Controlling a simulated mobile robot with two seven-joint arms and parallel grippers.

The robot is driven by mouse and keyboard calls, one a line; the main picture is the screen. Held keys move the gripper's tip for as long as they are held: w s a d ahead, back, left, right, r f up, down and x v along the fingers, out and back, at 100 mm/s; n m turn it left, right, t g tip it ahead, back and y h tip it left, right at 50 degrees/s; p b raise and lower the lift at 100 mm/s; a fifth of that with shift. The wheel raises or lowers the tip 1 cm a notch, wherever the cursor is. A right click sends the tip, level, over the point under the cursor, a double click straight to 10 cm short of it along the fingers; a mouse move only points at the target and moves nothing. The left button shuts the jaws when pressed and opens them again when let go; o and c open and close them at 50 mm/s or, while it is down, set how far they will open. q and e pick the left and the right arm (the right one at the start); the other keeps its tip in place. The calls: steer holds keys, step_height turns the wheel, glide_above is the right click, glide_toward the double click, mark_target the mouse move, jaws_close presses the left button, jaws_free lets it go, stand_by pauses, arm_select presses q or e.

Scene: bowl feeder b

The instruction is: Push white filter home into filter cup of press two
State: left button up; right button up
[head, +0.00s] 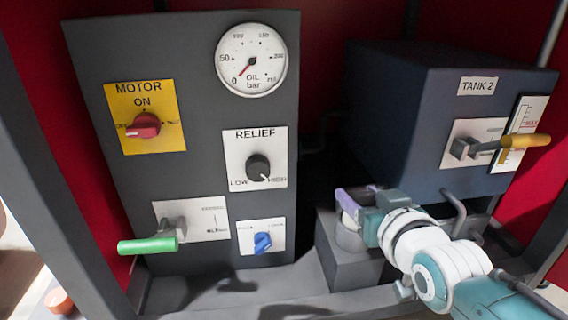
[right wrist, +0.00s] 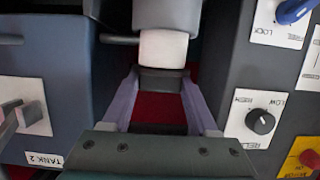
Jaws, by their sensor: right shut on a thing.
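The white filter (right wrist: 163,48) shows in the right wrist view as a pale cylinder with a dark grey end between my fingers. My right gripper (right wrist: 160,78) is shut on that dark end. The filter's far end meets the grey filter cup (right wrist: 167,13); how deep it sits inside cannot be told. In the head view my right gripper (head: 352,200) is above the grey cup (head: 349,239) on its block, and its purple fingers and teal body hide most of the filter. My left gripper is not in view.
The dark TANK 2 box (head: 410,130) with a yellow-handled lever (head: 525,141) stands behind and right of the gripper. A grey control panel (head: 205,120) with gauge, knobs and a green-handled lever (head: 148,245) stands left. A bent grey pipe (head: 455,212) runs close by the gripper.

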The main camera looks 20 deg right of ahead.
steer(key=shift+f, duration=0.35)
stand_by(0.8)
steer(key=shift+f+b, duration=0.2)
steer(key=shift+b, duration=0.1)
stand_by(0.6)
steer(key=shift+f, duration=0.2)
stand_by(0.6)
steer(key=shift+f, duration=0.25)
stand_by(0.6)
steer(key=shift+f+b, duration=0.15)
steer(key=shift+b, duration=0.15)
stand_by(0.5)
steer(key=shift+f, duration=0.25)
stand_by(0.7)
steer(key=shift+f, duration=0.2)
stand_by(0.6)
steer(key=shift+s+f+b, duration=0.15)
steer(key=shift+f+b, duration=0.15)
stand_by(0.9)
